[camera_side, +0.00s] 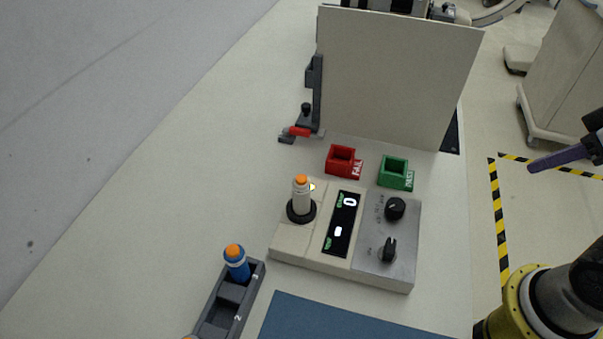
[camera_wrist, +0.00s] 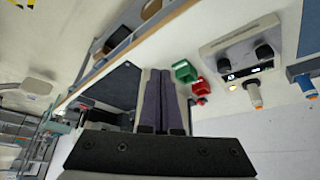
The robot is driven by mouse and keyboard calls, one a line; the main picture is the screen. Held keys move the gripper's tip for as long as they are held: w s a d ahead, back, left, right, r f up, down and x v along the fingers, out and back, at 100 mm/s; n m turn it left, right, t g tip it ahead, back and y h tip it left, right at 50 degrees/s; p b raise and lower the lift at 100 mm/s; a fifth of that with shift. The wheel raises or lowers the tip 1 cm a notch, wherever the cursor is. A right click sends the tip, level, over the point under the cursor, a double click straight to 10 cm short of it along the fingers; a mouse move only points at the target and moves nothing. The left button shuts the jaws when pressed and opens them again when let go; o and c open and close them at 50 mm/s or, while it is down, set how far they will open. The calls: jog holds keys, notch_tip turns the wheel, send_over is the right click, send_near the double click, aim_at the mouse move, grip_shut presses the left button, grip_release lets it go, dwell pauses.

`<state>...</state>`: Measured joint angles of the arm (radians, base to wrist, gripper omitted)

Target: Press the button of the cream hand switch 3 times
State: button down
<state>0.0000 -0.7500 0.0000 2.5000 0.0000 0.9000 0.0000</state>
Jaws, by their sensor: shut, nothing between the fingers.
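The cream hand switch (camera_side: 301,195) stands upright in a dark round holder on the console's left side, its orange button (camera_side: 301,180) on top. In the wrist view the cream hand switch (camera_wrist: 253,94) is at the right, button toward the bottom. My gripper (camera_side: 532,167) is at the far right of the side view, well away from the switch and beyond the table's right edge. Its purple fingers (camera_wrist: 161,72) are together and empty in the wrist view. The console (camera_side: 310,246) has a black display (camera_side: 343,222) showing 0.
A blue hand switch (camera_side: 237,262) stands in a dark rack (camera_side: 246,297) at front left. Red (camera_side: 341,160) and green (camera_side: 396,172) bins sit behind the console. A tall cream panel (camera_side: 400,75) stands at the back. Two black knobs are on the console's right.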

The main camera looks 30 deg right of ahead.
dwell(0.8)
jog(key=w+r+n+t, duration=0.3)
jog(key=w+r, duration=0.5)
jog(key=w, duration=0.2)
jog(key=w+a+r+n+t, duration=0.1)
jog(key=w+a+r+n, duration=0.25)
jog(key=w+a, duration=0.35)
jog(key=n+g+y, duration=0.1)
jog(key=n+y, duration=0.3)
jog(key=n, duration=0.4)
send_over(301, 179)
notch_tip(301, 179, down, 5)
jog(key=shift+s+d, duration=0.4)
jog(key=shift+d, duration=0.05)
jog(key=shift+f, duration=4.35)
